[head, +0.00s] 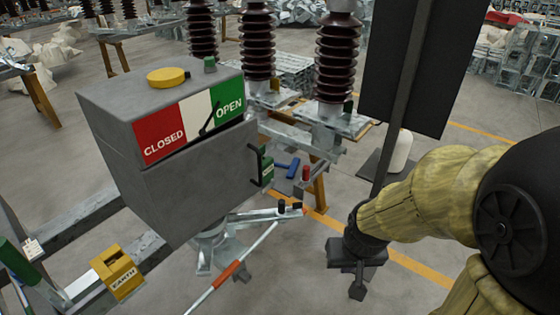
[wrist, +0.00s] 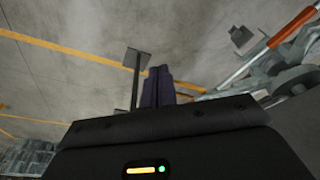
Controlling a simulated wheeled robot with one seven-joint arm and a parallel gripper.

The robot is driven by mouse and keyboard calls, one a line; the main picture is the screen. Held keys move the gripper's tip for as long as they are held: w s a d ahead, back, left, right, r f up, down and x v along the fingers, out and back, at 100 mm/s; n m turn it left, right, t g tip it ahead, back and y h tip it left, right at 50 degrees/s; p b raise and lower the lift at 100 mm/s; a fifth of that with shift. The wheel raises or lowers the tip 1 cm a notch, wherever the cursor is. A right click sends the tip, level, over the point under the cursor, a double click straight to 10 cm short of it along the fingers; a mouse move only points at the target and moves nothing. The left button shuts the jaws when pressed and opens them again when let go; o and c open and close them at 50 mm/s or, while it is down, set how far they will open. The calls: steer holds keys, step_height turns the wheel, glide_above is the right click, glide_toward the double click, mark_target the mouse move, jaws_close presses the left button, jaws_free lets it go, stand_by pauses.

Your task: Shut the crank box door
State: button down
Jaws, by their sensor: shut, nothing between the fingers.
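The crank box (head: 115,130) is a grey case at left-centre in the head view, with a red CLOSED, white and green OPEN label near its top. Its door (head: 200,180) is the plain grey panel below the label. A dark gap shows along the door's top edge, so it looks slightly ajar; how far is hard to tell. A black handle (head: 254,167) stands at the door's right edge. My gripper (head: 357,288) is shut and empty, pointing down, to the right of the box and lower than the handle, apart from both. Its dark fingers (wrist: 158,86) show together in the wrist view.
A dark panel on a post (head: 415,65) stands behind my arm. Brown ribbed insulators (head: 335,60) stand behind the box. A red-and-white rod (head: 228,273) slants below it, and a yellow EARTH box (head: 117,270) is at lower left. Floor between box and gripper looks partly clear.

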stand_by(0.3)
steer(key=w+n+t+y+b, duration=0.3)
steer(key=w+t, duration=0.4)
steer(key=w, duration=0.8)
steer(key=w+a+r+n+t+y+b, duration=0.1)
steer(key=a+r+n+t+y, duration=0.2)
steer(key=a+r+n+y, duration=0.2)
steer(key=a+n+y, duration=0.1)
steer(key=a+y, duration=0.2)
steer(key=y, duration=0.2)
steer(key=shift+w+r+b, duration=0.2)
steer(key=shift+r+b, duration=0.15)
steer(key=shift+r, duration=0.05)
steer(key=shift+a, duration=0.15)
steer(key=p+x, duration=0.2)
steer(key=x, duration=1.2)
